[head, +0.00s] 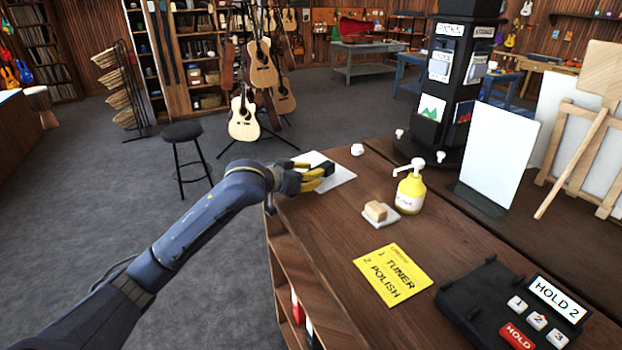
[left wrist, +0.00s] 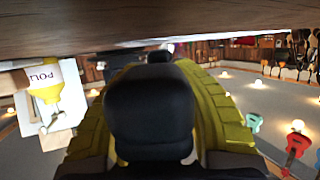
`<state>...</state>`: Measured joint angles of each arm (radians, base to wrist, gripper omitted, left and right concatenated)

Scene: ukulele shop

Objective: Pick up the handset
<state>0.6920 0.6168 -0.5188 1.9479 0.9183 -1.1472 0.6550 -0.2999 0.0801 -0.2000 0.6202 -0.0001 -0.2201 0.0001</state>
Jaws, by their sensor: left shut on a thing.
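The black handset shows at the tip of my left gripper (head: 318,174), over a white sheet (head: 341,181) at the table's far left corner. In the left wrist view the handset (left wrist: 150,105) fills the space between the two yellow fingers, and the left gripper (left wrist: 155,110) is shut on it. Only the end of the handset (head: 327,167) shows in the head view; the fingers hide the rest. I cannot tell whether it touches the sheet. The black phone base (head: 490,287) with HOLD buttons and a lit "HOLD 2" screen sits at the front right. My right gripper is out of view.
A yellow card (head: 393,275) lists "tuner" and "polish". A wooden block (head: 375,211) on a white pad and a yellow pump bottle (head: 409,190) stand on the wooden table (head: 330,232). A white panel (head: 497,153) stands behind. Guitars (head: 243,118) and a stool (head: 182,133) are beyond.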

